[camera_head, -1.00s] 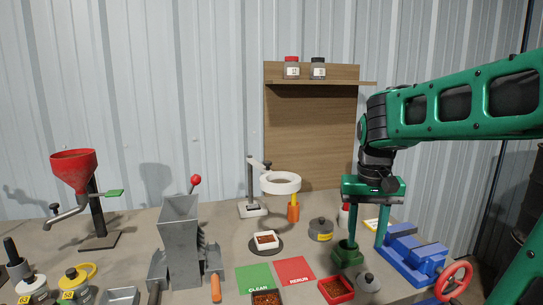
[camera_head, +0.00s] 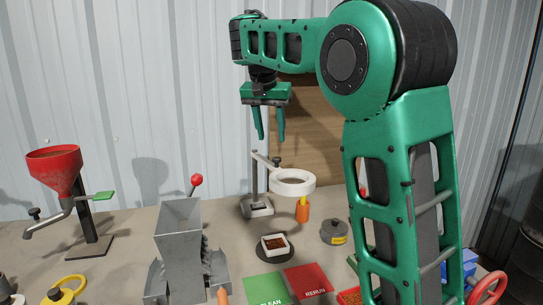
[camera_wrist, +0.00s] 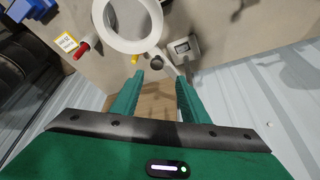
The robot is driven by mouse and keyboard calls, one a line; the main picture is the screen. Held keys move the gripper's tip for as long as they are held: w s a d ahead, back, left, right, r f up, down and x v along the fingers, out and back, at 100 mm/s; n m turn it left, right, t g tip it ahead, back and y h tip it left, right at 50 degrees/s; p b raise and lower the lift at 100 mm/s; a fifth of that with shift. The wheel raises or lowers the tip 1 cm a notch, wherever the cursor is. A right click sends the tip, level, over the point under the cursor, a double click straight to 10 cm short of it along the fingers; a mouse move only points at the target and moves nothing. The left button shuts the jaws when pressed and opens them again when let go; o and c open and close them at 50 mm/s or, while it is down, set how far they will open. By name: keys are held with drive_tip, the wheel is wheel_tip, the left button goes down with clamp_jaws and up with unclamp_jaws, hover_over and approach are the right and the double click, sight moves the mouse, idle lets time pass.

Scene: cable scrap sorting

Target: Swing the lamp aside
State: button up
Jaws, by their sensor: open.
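The lamp has a white ring head (camera_head: 293,191) on a jointed arm from a grey post and base (camera_head: 257,208). An orange handle (camera_head: 303,212) hangs under the ring's right side. My gripper (camera_head: 270,138) is open and empty, pointing down above and slightly left of the ring in the head view, apart from it. In the wrist view, the white ring (camera_wrist: 153,34) and the lamp base (camera_wrist: 183,48) lie beyond my open fingers (camera_wrist: 160,78). The handle is mostly hidden there behind the ring.
A small dish of scrap (camera_head: 274,244) sits on a dark disc below the ring. A grey hopper (camera_head: 180,235) and red funnel (camera_head: 54,170) stand left. A wooden back panel (camera_head: 310,130) rises behind the lamp.

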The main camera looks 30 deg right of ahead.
sight(277, 158)
drive_tip(key=x, duration=0.8)
drive_tip(key=shift+s+d+f, duration=0.1)
drive_tip(key=shift+d+f, duration=0.1)
drive_tip(key=shift+d, duration=0.15)
